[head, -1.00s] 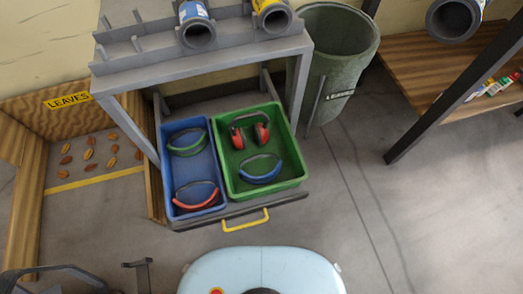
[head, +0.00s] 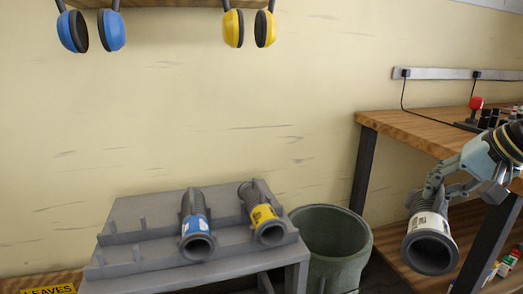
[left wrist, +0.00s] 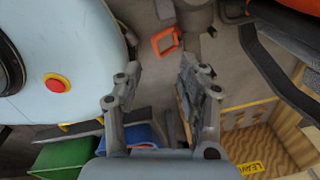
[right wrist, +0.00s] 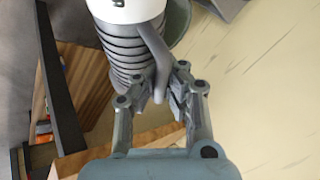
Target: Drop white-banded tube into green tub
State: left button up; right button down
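The white-banded tube (head: 428,225), a ribbed dark grey tube with a wide open mouth, hangs at the right of the head view, its mouth toward me. My right gripper (head: 447,190) is shut on its upper back part. In the right wrist view, the fingers close around the tube's grey handle (right wrist: 158,75), and the white band (right wrist: 125,10) shows at the top. My left gripper (left wrist: 157,80) is open and empty.
A blue-banded tube (head: 195,225) and a yellow-banded tube (head: 264,218) lie on the grey rack (head: 135,262). A grey-green bin (head: 335,265) stands between the rack and the wooden bench (head: 420,130). A blue tub (left wrist: 147,136) sits beside the green one.

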jog(key=s+a+n, duration=0.1)
jog(key=a, duration=0.1)
jog(key=s+a+r+n+y, duration=0.1)
jog(key=s+a, duration=0.1)
jog(key=s+a+r+n+g, duration=0.1)
jog(key=s+a, duration=0.1)
jog(key=shift+s+a+r+y, duration=0.2)
jog(key=shift+a+r+y, duration=0.1)
jog(key=shift+a, duration=0.1)
jog(key=s+a+r+n+g+y, duration=0.2)
jog(key=s+a+n, duration=0.3)
jog(key=s, duration=0.4)
jog(key=shift+s+a+r+g, duration=0.25)
jog(key=shift+a+r+g, duration=0.15)
jog(key=shift+a+r, duration=0.2)
